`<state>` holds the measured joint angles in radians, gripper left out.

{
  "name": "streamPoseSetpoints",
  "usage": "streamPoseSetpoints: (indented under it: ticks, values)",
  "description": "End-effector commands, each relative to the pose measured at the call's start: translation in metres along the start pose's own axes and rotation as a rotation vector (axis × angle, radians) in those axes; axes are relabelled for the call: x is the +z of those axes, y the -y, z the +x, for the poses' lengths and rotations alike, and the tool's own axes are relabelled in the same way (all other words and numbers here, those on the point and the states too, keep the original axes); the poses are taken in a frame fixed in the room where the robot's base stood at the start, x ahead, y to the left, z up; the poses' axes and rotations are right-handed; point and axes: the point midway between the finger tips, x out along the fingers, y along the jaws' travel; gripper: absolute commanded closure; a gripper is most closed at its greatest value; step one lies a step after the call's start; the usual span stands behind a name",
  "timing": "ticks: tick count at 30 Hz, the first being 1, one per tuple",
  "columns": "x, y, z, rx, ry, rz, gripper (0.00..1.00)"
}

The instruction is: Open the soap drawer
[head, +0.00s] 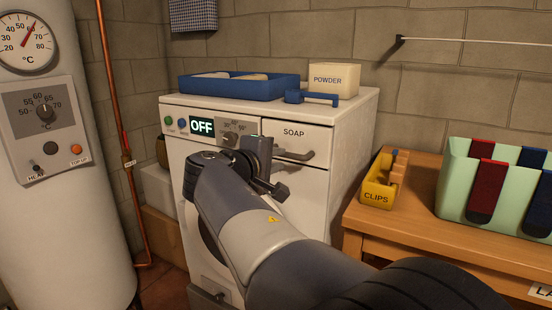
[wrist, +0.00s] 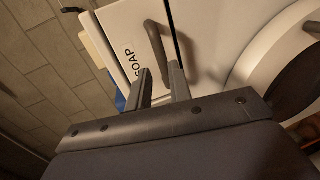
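The soap drawer (head: 294,132) is a white front marked SOAP at the top right of the white washing machine (head: 345,135); it looks shut. Its dark grey bar handle (head: 296,155) runs along the lower part of the front. In the wrist view the drawer front (wrist: 122,32) and curved handle (wrist: 153,42) lie just beyond my fingertips. My gripper (wrist: 161,68) is open, with one finger on each side of the handle's near end. I cannot tell whether they touch it. In the head view my gripper (head: 274,172) is partly hidden by my wrist, just left of the handle.
A blue tray (head: 240,91), a POWDER box (head: 334,80) and a blue scoop (head: 312,98) are on the machine top. A wooden table (head: 415,228) with a yellow CLIPS box (head: 378,190) stands right. A white boiler (head: 75,200) stands left.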

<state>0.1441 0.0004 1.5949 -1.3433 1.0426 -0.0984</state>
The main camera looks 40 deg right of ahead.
Motion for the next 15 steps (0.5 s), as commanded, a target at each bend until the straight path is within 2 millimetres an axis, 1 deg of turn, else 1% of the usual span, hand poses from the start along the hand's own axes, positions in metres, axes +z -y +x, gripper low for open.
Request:
streamPoseSetpoints:
  ticks: [1,3,9,12,15]
  values:
    - [0.001,0.002,0.011,-0.002,0.005,-0.001,0.80]
    - [0.001,0.002,0.023,-0.002,0.005,0.000,0.80]
    - [0.001,0.002,0.055,-0.002,0.003,0.000,0.80]
    - [0.000,0.001,0.066,-0.002,0.002,0.001,0.80]
    - [0.000,0.001,0.071,-0.001,0.000,0.001,0.80]
